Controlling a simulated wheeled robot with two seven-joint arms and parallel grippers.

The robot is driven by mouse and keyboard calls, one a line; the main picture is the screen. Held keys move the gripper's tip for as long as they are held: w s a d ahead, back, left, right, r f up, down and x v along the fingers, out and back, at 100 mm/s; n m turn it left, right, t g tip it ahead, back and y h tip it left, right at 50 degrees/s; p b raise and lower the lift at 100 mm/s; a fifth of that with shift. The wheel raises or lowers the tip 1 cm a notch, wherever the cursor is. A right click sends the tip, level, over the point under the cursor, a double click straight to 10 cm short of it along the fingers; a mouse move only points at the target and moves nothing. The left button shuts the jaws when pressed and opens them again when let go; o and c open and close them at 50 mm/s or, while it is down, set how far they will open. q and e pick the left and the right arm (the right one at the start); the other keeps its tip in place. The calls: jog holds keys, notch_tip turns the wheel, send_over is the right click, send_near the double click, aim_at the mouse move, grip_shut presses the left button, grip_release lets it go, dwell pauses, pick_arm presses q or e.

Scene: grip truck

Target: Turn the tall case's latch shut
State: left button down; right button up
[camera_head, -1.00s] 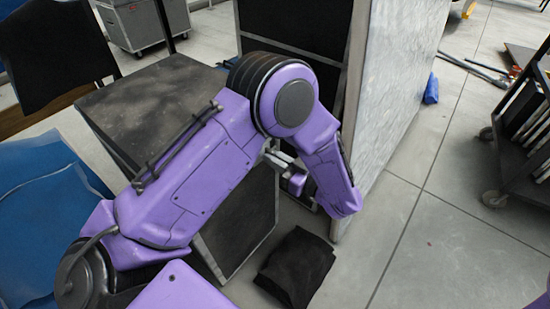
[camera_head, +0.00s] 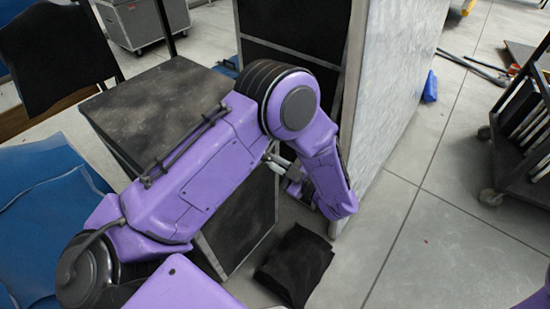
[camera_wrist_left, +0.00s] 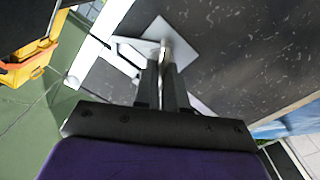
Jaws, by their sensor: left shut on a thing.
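The tall case (camera_head: 392,95) stands at the centre right in the head view, with a pale streaked side and a dark front. In the left wrist view, a dark speckled face (camera_wrist_left: 245,45) carries a pale metal plate (camera_wrist_left: 190,42) with a shiny metal latch (camera_wrist_left: 163,38). My left gripper (camera_wrist_left: 165,65) is shut on the latch's near end. In the head view my left gripper (camera_head: 280,162) is small, low in front of the case and partly hidden by my purple forearm. The latch cannot be made out there. My right gripper is not in view.
A dark-topped box (camera_head: 165,100) stands left of the tall case, close under my arm. A black cloth-like item (camera_head: 295,265) lies on the floor in front. A wheeled rack (camera_head: 520,140) is at the right. Open floor (camera_head: 425,235) lies between rack and case.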

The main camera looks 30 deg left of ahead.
pick_arm(q)
jog(key=n, duration=1.1)
jog(key=shift+s+f+p, duration=0.1)
jog(key=shift+f+p, duration=0.1)
jog(key=shift+p, duration=0.1)
jog(key=shift+n, duration=0.5)
jog(key=c, duration=1.2)
grip_release()
jog(key=shift+a, duration=0.1)
jog(key=d, duration=1)
jog(key=shift+s+d, duration=0.3)
jog(key=shift+s, duration=0.15)
